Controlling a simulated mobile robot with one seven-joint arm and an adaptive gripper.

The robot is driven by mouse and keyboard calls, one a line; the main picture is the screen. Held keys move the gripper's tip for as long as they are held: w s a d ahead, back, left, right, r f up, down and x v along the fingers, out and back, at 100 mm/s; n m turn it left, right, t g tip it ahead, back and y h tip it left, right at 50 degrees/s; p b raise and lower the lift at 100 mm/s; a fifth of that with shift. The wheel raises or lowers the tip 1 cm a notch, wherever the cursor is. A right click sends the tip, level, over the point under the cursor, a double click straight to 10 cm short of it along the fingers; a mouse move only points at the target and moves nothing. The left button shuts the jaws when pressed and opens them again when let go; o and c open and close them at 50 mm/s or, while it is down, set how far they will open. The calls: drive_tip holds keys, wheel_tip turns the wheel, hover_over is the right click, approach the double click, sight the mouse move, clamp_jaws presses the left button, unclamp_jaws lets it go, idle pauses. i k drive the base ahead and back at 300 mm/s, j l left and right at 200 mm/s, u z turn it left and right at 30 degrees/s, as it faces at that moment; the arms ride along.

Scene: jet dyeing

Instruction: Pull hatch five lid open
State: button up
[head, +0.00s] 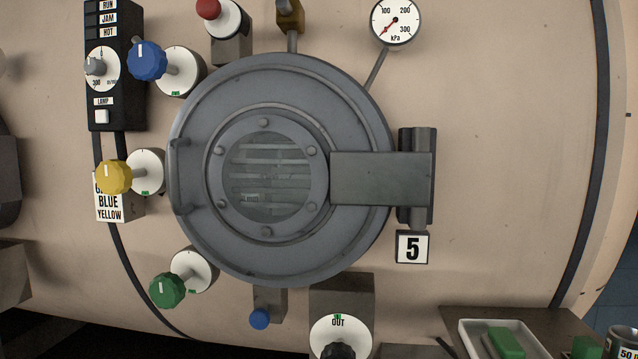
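The hatch five lid (345,235) is a round grey metal door with a bolted round window (268,176) in its middle. It looks shut against the beige machine wall. A grey bar handle (181,176) stands at its left edge. A hinge arm (375,178) runs from the lid to a hinge block (418,175) on the right. A plate marked 5 (412,247) sits below the hinge. My gripper is not in view.
Blue (147,60), yellow (114,177) and green (167,290) knobs stick out left of the lid. A red knob (209,9) and pressure gauge (395,22) are above. An OUT dial (340,337) is below. A white tray (466,338) stands lower right.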

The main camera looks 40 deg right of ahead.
sight(356, 177)
drive_tip(key=z, duration=0.9)
drive_tip(key=i+z, duration=0.15)
drive_tip(key=i, duration=0.1)
